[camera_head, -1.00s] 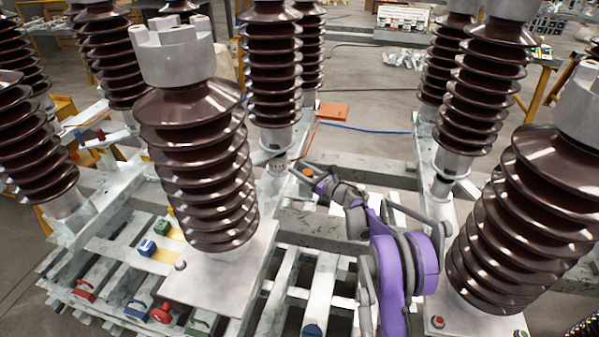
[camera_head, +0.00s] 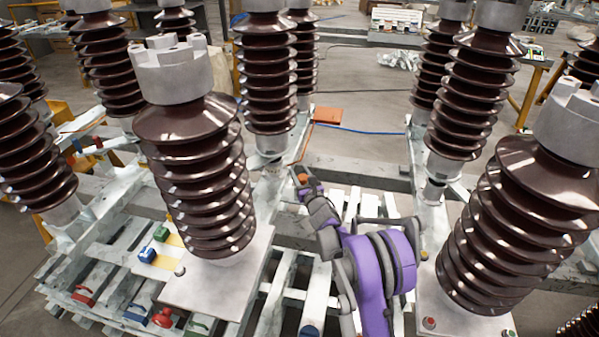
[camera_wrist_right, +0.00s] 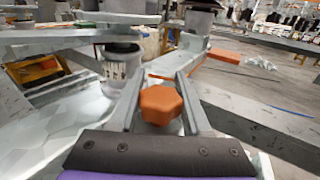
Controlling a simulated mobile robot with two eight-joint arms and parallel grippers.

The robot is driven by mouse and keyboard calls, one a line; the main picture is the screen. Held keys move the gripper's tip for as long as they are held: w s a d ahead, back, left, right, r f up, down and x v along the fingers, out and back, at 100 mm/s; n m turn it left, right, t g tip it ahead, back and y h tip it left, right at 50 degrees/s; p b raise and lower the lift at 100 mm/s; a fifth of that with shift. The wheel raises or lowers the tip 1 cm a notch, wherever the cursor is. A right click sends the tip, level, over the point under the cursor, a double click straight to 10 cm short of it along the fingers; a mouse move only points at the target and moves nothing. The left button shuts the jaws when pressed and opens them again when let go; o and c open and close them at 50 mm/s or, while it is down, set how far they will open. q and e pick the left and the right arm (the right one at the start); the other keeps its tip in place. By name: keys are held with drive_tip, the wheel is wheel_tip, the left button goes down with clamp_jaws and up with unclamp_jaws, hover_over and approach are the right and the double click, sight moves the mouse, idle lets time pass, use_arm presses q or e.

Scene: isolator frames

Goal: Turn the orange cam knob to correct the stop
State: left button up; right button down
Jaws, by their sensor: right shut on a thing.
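The orange cam knob (camera_wrist_right: 160,103) is a faceted knob. In the right wrist view it sits between the two grey fingers of my right gripper (camera_wrist_right: 160,88), which are shut on it. In the head view the knob (camera_head: 303,178) is small, near the foot of a middle insulator, with my right gripper (camera_head: 301,182) at it. The knob's lower part and its mount are hidden by the gripper. The stop cannot be made out. My left gripper is not in view.
Tall brown ribbed insulators (camera_head: 200,175) stand on pale metal frames on both sides of my right arm. An orange plate (camera_head: 327,115) lies on the floor behind. Red, blue and green parts (camera_head: 162,317) sit at the lower left. Open floor shows at the back.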

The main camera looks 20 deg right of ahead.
sight(305, 182)
idle(0.5)
drive_tip(key=shift+c, duration=1.8)
unclamp_jaws()
drive_tip(key=shift+s, duration=0.1)
drive_tip(key=s, duration=0.7)
drive_tip(key=s+a, duration=0.1)
drive_tip(key=s, duration=0.2)
drive_tip(key=shift+s+b, duration=0.3)
